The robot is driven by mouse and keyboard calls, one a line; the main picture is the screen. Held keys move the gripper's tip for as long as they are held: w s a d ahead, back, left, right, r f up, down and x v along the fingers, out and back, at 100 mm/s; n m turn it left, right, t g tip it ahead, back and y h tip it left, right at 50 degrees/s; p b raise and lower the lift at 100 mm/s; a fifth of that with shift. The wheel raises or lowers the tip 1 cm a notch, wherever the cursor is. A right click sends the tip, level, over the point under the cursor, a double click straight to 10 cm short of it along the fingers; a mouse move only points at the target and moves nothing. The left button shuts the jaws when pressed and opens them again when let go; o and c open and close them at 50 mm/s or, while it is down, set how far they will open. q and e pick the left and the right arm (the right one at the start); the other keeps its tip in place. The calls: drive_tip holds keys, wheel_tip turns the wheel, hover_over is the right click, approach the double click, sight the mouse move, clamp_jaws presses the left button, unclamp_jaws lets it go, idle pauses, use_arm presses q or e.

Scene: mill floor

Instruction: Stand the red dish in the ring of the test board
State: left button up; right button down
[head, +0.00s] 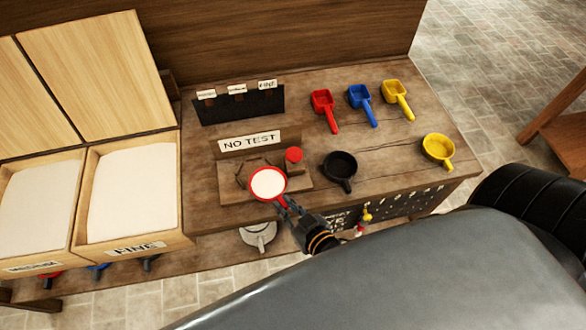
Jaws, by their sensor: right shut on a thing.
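The red dish (281,176) is round with a red rim and white contents. My right gripper (285,204) is shut on its near side, where a handle would be. I cannot tell whether dish and board touch. A thin dark curved piece (240,172), possibly the ring, shows left of the dish; the dish hides part of that area. My left gripper is not in view.
A red-topped piece (293,156) stands on the board, close behind the dish. A black pan (340,167) and yellow pan (438,149) lie to the right. Red (323,106), blue (361,102) and yellow (397,96) scoops lie behind. Bins of white powder (133,190) stand left.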

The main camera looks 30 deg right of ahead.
sight(275, 194)
drive_tip(key=w+b, duration=0.1)
drive_tip(key=w, duration=0.4)
drive_tip(key=w+f+b, duration=0.1)
drive_tip(key=w, duration=0.1)
drive_tip(key=shift+w+a+b, duration=0.25)
drive_tip(key=shift+a+b, duration=0.05)
drive_tip(key=shift+a, duration=0.1)
drive_tip(key=shift+s+f+b, duration=0.1)
drive_tip(key=shift+f+b, duration=0.25)
drive_tip(key=shift+f, duration=0.3)
drive_tip(key=c, duration=1.3)
unclamp_jaws()
drive_tip(key=shift+o, duration=0.2)
